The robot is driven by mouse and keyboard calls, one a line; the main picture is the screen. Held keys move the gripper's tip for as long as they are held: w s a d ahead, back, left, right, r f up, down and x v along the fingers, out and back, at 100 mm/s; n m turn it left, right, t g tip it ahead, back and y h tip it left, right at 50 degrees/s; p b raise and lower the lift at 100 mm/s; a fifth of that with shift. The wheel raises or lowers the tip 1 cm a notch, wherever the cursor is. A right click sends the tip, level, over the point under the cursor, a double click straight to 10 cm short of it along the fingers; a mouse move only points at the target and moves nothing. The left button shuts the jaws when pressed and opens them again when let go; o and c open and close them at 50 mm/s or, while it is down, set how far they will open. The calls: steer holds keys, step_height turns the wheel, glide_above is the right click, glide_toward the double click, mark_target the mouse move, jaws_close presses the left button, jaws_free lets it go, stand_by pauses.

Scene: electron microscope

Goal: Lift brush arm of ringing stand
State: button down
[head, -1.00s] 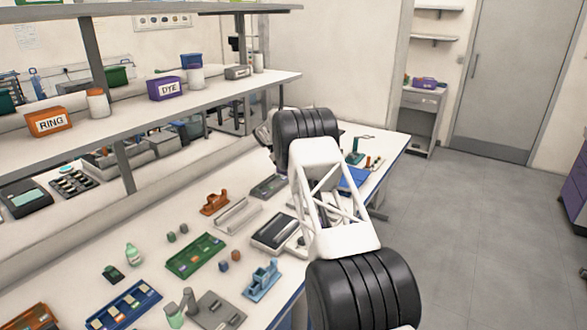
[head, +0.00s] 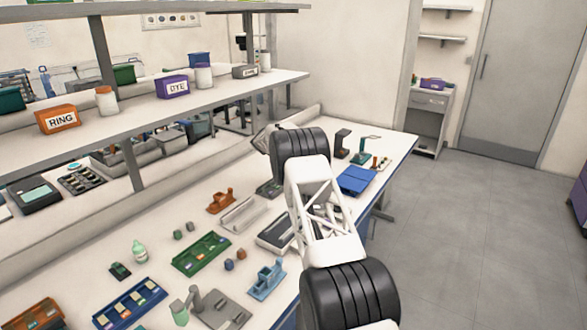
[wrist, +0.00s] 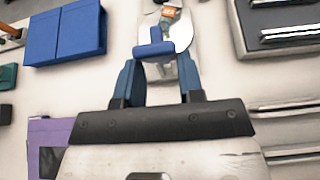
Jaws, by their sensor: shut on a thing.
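In the wrist view, my gripper (wrist: 158,58) has two blue fingers, shut on a blue T-shaped piece that looks like the brush arm (wrist: 155,48) of the ringing stand. The piece lies between and just beyond the fingertips. A pale round disc (wrist: 181,32), apparently part of the ringing stand, shows just beyond it, with a small orange patch above. I cannot tell how far the brush arm is raised. In the head view my own arm hides the gripper and the stand.
A blue flat box (head: 357,180) lies on the bench, also in the wrist view (wrist: 80,33). A dark tray with metal bars (wrist: 275,25) is right of my gripper, a purple item (wrist: 62,130) lower left. Several small trays and tools crowd the left bench.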

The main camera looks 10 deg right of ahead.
steer(key=shift+f, duration=0.5)
steer(key=c, duration=1)
jaws_free()
steer(key=shift+o, duration=1.4)
steer(key=shift+r, duration=0.25)
steer(key=shift+s+d+r, duration=0.1)
steer(key=shift+d+r, duration=0.05)
steer(key=shift+r, duration=0.15)
steer(key=shift+t+y, duration=0.3)
